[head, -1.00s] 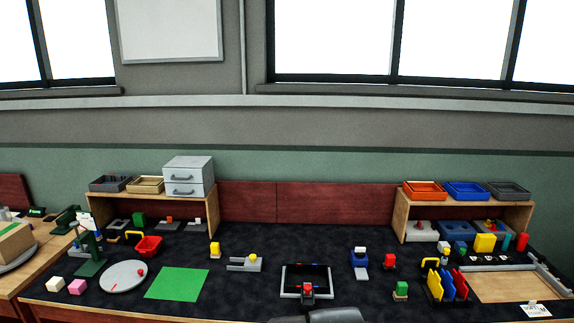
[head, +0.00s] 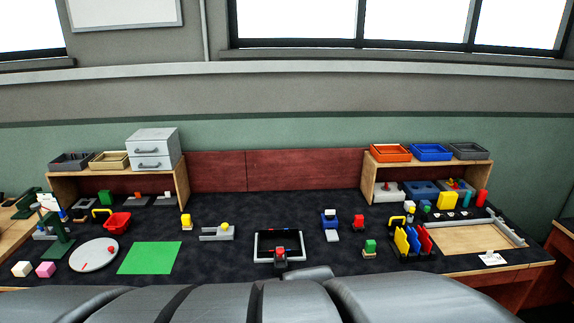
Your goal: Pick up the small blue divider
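The blue divider (head: 413,240) stands in a dark rack (head: 408,257) on the right part of the table. It is between a yellow divider (head: 401,241) on its left and a red divider (head: 425,240) on its right. All three lean slightly and are close together. My grey arm lies across the bottom of the head view, in front of the table. I cannot make out my gripper's fingers in this view.
A wooden tray (head: 455,247) with a grey rail is right of the rack. A shelf (head: 372,170) stands at the back. The dark table centre has open room.

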